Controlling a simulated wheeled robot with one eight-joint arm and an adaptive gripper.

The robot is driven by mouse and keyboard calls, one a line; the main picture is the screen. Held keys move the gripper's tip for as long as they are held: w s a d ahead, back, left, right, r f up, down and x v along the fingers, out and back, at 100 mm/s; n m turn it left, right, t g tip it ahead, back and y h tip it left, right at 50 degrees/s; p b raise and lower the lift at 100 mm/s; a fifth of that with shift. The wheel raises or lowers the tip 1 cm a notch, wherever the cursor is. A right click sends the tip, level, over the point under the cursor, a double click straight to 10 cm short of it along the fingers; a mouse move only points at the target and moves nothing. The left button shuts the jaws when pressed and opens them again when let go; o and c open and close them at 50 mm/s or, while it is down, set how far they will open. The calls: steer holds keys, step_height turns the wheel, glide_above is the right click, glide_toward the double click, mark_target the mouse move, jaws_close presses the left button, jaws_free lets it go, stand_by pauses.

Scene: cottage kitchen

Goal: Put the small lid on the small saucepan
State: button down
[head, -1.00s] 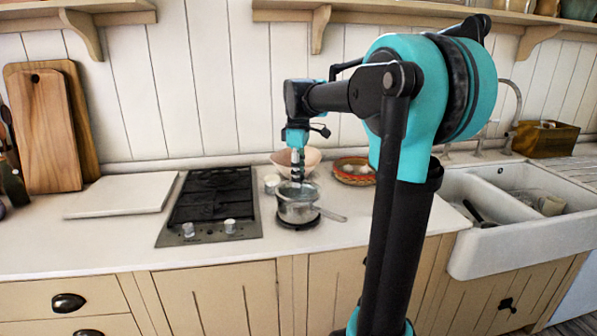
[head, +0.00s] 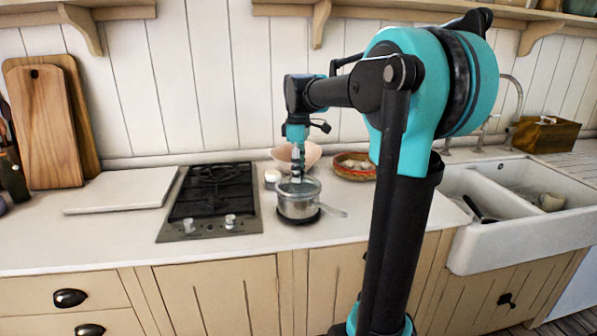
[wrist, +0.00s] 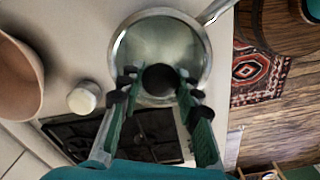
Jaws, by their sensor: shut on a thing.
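The small saucepan (head: 297,209) is shiny metal and stands upright on a dark round mat on the counter, right of the hob. Its handle points right in the head view and to the upper right in the wrist view (wrist: 217,9). The small lid (head: 313,187) is a glass disc with a metal rim, level over the pan's mouth. In the wrist view the lid (wrist: 160,42) covers the pan opening. I cannot tell whether it rests on the rim or hovers just above. My gripper (head: 297,179), pointing down, is shut on the lid's dark knob (wrist: 160,79).
The black gas hob (head: 212,200) lies to the left. A small white jar (head: 272,176) and a pale pink bowl (head: 305,155) stand close behind the pan. A red-rimmed basket (head: 355,173) is behind right. The sink (head: 540,222) is further right.

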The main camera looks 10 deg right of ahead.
steer(key=shift+f, duration=0.55)
steer(key=c, duration=1.3)
jaws_free()
steer(key=shift+c, duration=0.2)
step_height(320, 180, up, 11)
stand_by(0.3)
